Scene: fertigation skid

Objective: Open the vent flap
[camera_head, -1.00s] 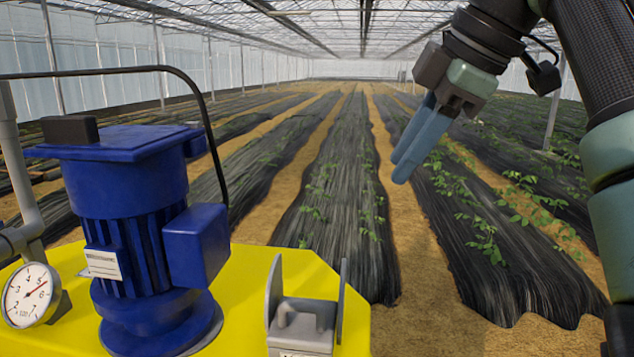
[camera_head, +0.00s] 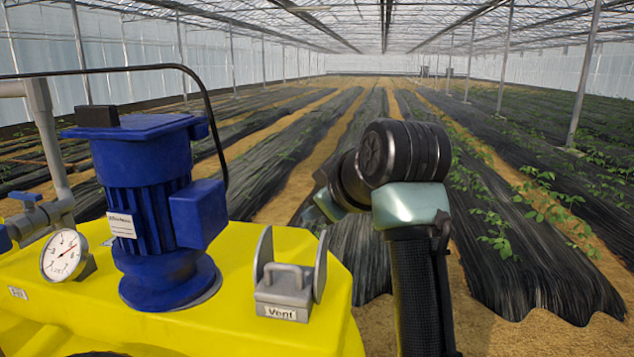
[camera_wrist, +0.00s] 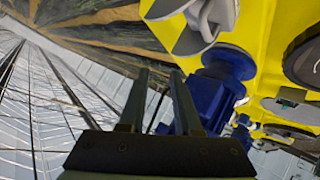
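The vent flap (camera_head: 285,283) is a small grey piece with a raised handle between two upright rounded side plates. It sits on the right end of the yellow tank top, above a "Vent" label (camera_head: 281,312). The flap looks down and flat in the head view. In the wrist view, the vent's grey handle and plates (camera_wrist: 205,22) show at the top, upside down and partly cut off. My gripper (camera_wrist: 160,72) is open and empty, its two fingers apart, and it is not touching the vent. In the head view, my arm mostly hides it, right of the vent.
A blue motor (camera_head: 150,200) stands on the yellow tank (camera_head: 235,310), left of the vent. A pressure gauge (camera_head: 64,255) and grey pipe (camera_head: 48,140) are farther left. A black cable (camera_head: 205,105) arches over the motor. Crop rows and open space lie beyond.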

